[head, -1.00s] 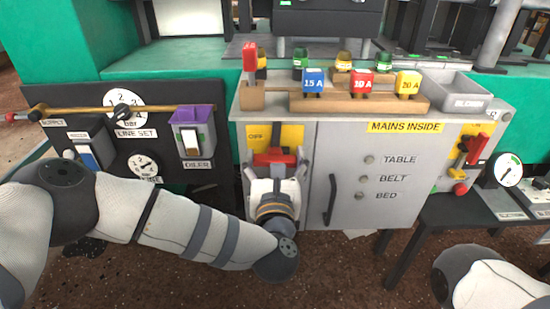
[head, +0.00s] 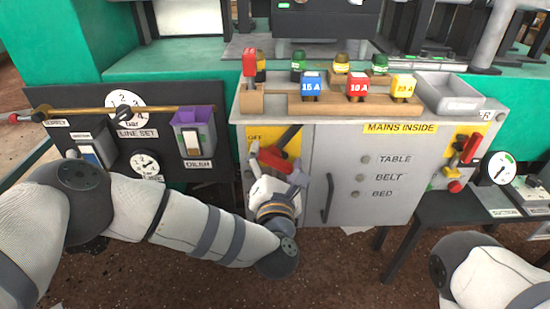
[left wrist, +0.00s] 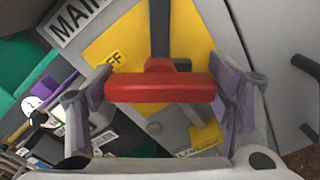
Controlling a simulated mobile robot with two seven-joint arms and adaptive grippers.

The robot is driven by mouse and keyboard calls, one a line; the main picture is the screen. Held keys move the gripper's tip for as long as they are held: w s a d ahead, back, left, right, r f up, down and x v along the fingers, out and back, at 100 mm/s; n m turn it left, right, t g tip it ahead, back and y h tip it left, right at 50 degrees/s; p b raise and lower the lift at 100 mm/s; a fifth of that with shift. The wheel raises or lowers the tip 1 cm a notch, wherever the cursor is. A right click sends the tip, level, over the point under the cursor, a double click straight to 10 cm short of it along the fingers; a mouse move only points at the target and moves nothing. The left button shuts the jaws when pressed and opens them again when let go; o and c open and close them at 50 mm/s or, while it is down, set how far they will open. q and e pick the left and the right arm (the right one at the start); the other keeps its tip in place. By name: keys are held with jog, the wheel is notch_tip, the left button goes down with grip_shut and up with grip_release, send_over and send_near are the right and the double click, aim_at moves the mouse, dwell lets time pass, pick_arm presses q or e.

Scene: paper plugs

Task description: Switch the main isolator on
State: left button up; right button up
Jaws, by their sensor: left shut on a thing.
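The main isolator's red handle (head: 272,158) is on the grey cabinet's left door, over a yellow plate (head: 254,145) that reads OFF at its upper left. A dark lever (head: 290,136) leans from the handle to the upper right. My left gripper (head: 278,165) is shut on the handle, with a finger at each end. In the left wrist view the red bar (left wrist: 160,88) spans between the two fingers (left wrist: 163,92), and part of a "MAI" label (left wrist: 75,17) shows. My right gripper is out of view.
A second red lever (head: 470,148) sits on the cabinet's right. A black door handle (head: 327,198) is just right of my gripper. Fuse blocks in blue (head: 311,87), red (head: 356,87) and yellow (head: 403,87) stand on a wooden rack above. The purple oiler (head: 193,119) is to the left.

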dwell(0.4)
pick_arm(q)
jog(key=o, duration=1.7)
jog(key=s, duration=1.2)
